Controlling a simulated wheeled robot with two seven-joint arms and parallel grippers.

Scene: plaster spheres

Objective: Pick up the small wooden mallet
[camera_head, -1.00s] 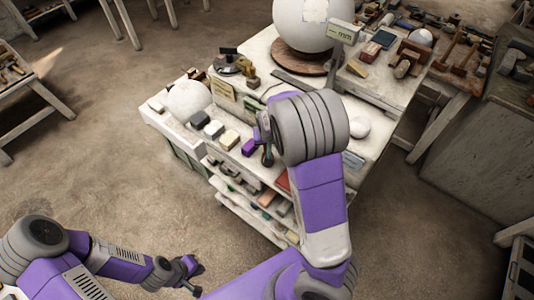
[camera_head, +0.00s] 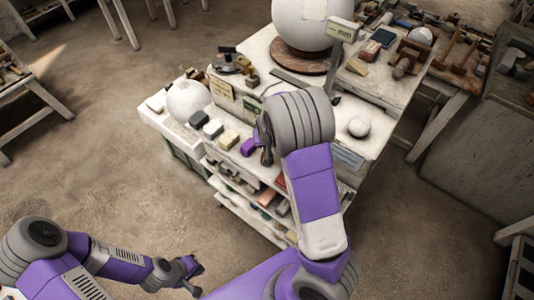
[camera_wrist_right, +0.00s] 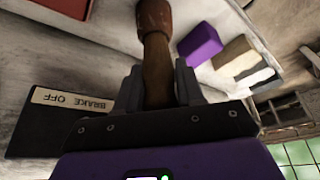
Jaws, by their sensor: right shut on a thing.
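The small wooden mallet shows in the right wrist view, with its brown handle (camera_wrist_right: 157,72) between my right gripper's fingers (camera_wrist_right: 158,88) and its reddish-brown head (camera_wrist_right: 154,15) beyond them at the top edge. The right gripper is shut on the handle. In the head view my right gripper (camera_head: 266,154) is over the front of the white workbench (camera_head: 232,172), beside a purple block (camera_head: 248,147). My arm hides the mallet there. My left gripper (camera_head: 198,279) is low at the bottom left, empty and apart from the bench, with its fingers spread.
Several small blocks and a white sphere (camera_head: 188,100) lie left of the right gripper. A smaller white ball (camera_head: 359,126) sits to its right. A large sphere (camera_head: 312,24) stands behind on a round wooden base (camera_head: 298,58). Floor (camera_head: 100,170) at left is clear.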

